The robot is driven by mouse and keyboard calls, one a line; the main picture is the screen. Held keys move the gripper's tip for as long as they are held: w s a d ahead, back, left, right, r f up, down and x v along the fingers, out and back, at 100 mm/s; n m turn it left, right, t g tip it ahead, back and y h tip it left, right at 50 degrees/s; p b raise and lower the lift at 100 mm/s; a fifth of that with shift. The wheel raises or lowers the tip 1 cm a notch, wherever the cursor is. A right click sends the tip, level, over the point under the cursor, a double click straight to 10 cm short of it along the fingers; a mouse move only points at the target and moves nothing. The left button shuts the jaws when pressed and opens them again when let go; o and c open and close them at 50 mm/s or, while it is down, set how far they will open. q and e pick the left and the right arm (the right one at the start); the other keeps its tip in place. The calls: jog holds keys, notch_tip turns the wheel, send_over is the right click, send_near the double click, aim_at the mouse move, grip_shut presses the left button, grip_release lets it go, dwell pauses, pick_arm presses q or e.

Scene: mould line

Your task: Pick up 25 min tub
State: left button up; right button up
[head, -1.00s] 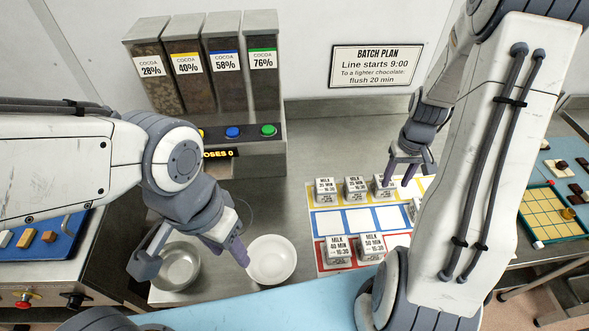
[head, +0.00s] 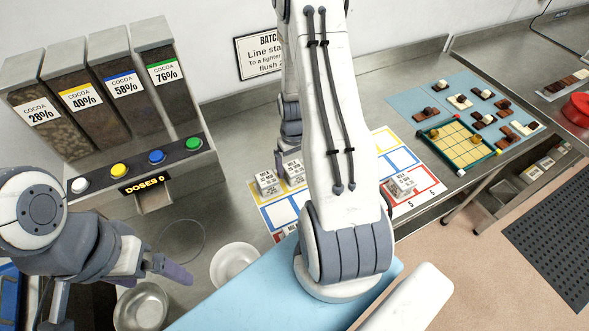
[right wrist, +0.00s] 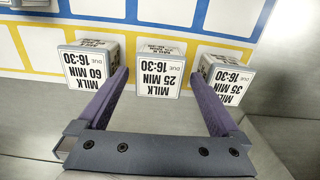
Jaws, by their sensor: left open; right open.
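The 25 min tub (right wrist: 160,68), a small white box with a printed label, stands in the middle of a row in the right wrist view. My right gripper (right wrist: 160,78) is open, one purple finger on each side of this tub, with no clear grip on it. The 60 min tub (right wrist: 88,62) stands left of the fingers and the 35 min tub (right wrist: 222,78) right. In the head view the 25 min tub (head: 293,173) appears just under my right gripper (head: 286,158), partly hidden. My left gripper (head: 118,293) is open and empty near the bowls.
A white bowl (head: 236,264) and a metal bowl (head: 142,306) stand at the front left. The cocoa dispenser (head: 106,90) is behind them. Another tub (head: 400,186) sits on the red-bordered row. My right arm hides the middle of the colour-bordered mat (head: 283,212).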

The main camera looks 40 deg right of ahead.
jog(key=shift+f, duration=1.3)
jog(key=c, duration=1.4)
jog(key=shift+c, duration=0.2)
jog(key=shift+d+r, duration=0.1)
jog(key=shift+r, duration=0.1)
